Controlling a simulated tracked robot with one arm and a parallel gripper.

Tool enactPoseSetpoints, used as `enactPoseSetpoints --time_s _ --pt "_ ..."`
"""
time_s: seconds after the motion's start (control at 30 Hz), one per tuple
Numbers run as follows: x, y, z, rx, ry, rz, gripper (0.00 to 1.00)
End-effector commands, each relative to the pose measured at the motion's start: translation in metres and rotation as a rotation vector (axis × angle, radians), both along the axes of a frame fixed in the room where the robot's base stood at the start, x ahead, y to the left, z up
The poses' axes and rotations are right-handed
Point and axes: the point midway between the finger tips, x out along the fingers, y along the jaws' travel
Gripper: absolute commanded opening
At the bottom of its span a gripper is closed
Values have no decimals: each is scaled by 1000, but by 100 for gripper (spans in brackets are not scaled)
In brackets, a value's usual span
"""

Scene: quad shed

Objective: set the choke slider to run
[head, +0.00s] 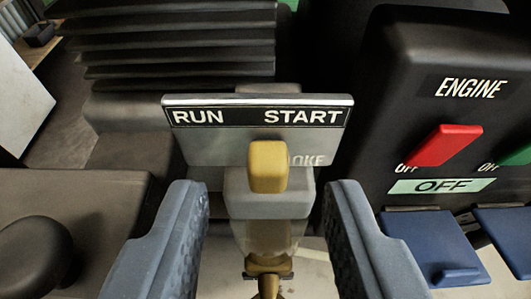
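The choke slider is a yellow knob (267,165) in front of a grey plate (215,150). The plate has a black strip reading RUN at the left and START at the right. The knob shows near the middle, between the two words, slightly nearer START. It covers part of the word CHOKE, of which only the end shows. My gripper (265,190) is open, with one dark grey finger to the left of the knob and one to the right. Clear gaps show on both sides and neither finger touches the knob. The fingertips appear just below the knob in the picture.
To the right stands a black ENGINE panel (472,88) with a red rocker (445,146), a green rocker (517,155) and a green OFF label (441,186). Blue flaps (430,240) sit beneath it. Black cooling fins (175,45) are behind the plate. A dark round knob (35,255) is lower left.

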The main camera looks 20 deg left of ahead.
Motion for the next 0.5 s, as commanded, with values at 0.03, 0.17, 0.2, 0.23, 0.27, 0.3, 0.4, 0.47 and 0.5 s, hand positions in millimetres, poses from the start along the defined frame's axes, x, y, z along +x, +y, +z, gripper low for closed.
enactPoseSetpoints --time_s 0.03,0.17,0.2,0.23,0.27,0.3,0.4,0.47,0.5 --pt "4 1 -2 0 1 0 36" --pt "10 3 -4 0 -1 -1 36" --pt "12 4 -4 0 -2 -1 36" --pt "12 4 -4 1 -2 -1 36" --pt "13 4 -4 1 -3 -1 36" --pt "13 4 -4 1 -3 -1 36" --pt "14 4 -5 1 -3 -1 36" --pt "14 4 -5 1 -3 -1 36" --pt "14 4 -5 1 -3 -1 36"
